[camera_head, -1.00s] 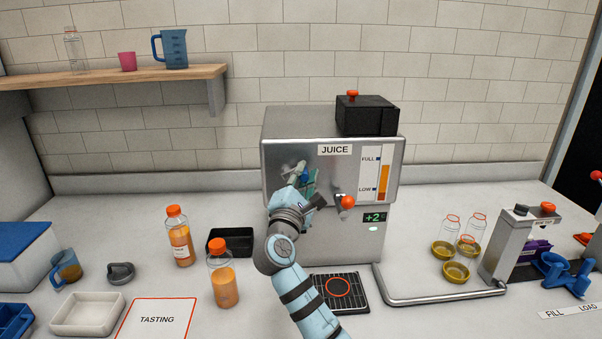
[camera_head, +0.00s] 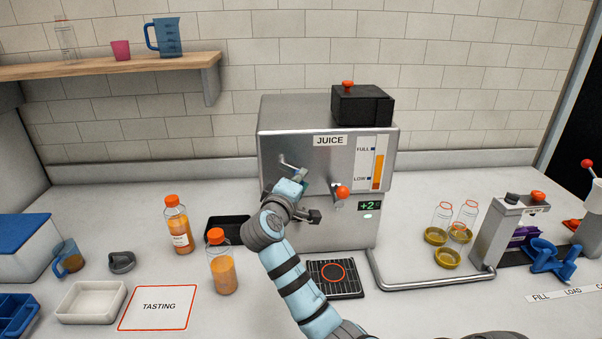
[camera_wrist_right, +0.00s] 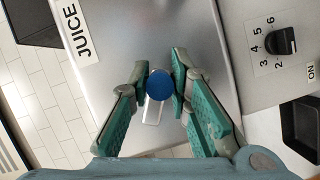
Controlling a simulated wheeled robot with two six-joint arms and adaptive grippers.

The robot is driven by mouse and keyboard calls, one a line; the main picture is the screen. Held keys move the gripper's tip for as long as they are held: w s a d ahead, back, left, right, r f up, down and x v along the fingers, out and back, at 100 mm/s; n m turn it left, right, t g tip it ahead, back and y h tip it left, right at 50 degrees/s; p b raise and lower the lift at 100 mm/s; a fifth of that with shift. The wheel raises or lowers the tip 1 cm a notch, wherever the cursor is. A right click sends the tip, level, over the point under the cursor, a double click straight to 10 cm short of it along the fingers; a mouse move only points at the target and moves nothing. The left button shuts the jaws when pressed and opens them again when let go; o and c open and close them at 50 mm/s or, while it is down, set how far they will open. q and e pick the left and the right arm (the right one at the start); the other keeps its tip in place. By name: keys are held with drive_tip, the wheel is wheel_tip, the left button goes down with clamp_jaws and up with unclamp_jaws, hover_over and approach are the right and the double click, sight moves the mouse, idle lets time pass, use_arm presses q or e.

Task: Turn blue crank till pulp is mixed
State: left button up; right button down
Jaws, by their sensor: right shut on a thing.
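The juice machine (camera_head: 335,225) is a steel box with a JUICE label. Its crank has a bright metal arm (camera_head: 288,162) on the upper left of the front. In the right wrist view the crank's round blue knob (camera_wrist_right: 160,84) sits between the fingertips, with the pale crank arm (camera_wrist_right: 153,114) behind it. My right gripper (camera_wrist_right: 161,80) is shut on this knob; in the head view the gripper (camera_head: 299,180) is at the machine's front and largely hides the knob. The pulp itself is not visible. My left gripper is not in view.
An orange-knobbed tap (camera_head: 342,192) juts out right of my gripper, above a black drip grate (camera_head: 335,279). Two juice bottles (camera_head: 178,226) (camera_head: 222,265) stand left of my arm. A numbered dial (camera_wrist_right: 280,41) shows in the wrist view. Glass jars (camera_head: 441,218) stand right.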

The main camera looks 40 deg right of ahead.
drive_tip(key=shift+w+a+f+m+y+p, duration=0.1)
drive_tip(key=shift+a+f+m+y+p, duration=0.15)
drive_tip(key=shift+m, duration=0.35)
drive_tip(key=shift+w+f+m+y+p, duration=0.1)
drive_tip(key=shift+m+y+p, duration=0.25)
drive_tip(key=shift+m, duration=0.25)
drive_tip(key=w+a+r+m+t+y+p, duration=0.1)
drive_tip(key=w+a+m+t+y+p, duration=0.2)
drive_tip(key=m, duration=0.5)
drive_tip(key=w+a+m+t+y+p, duration=0.1)
drive_tip(key=w+a+m+t+y, duration=0.15)
drive_tip(key=m+y, duration=0.4)
drive_tip(key=shift+s+d+r+m+t+h+b, duration=0.15)
drive_tip(key=shift+s+r+m+t+h+b, duration=0.45)
drive_tip(key=shift+m+b, duration=2.35)
drive_tip(key=shift+s+d+r+m+t+h+b, duration=0.1)
drive_tip(key=shift+r+m+t+h+b, duration=0.9)
drive_tip(key=shift+m+b, duration=1.95)
drive_tip(key=shift+s+d+r+m+t+h+b, duration=0.15)
drive_tip(key=shift+s+r+m+t+h+b, duration=0.25)
drive_tip(key=shift+r+m+t+b, duration=1.6)
drive_tip(key=f+g+b, duration=0.1)
drive_tip(key=f+b, duration=0.1)
drive_tip(key=b, duration=0.1)
drive_tip(key=shift+w+m+g, duration=0.1)
drive_tip(key=shift+m+g, duration=0.25)
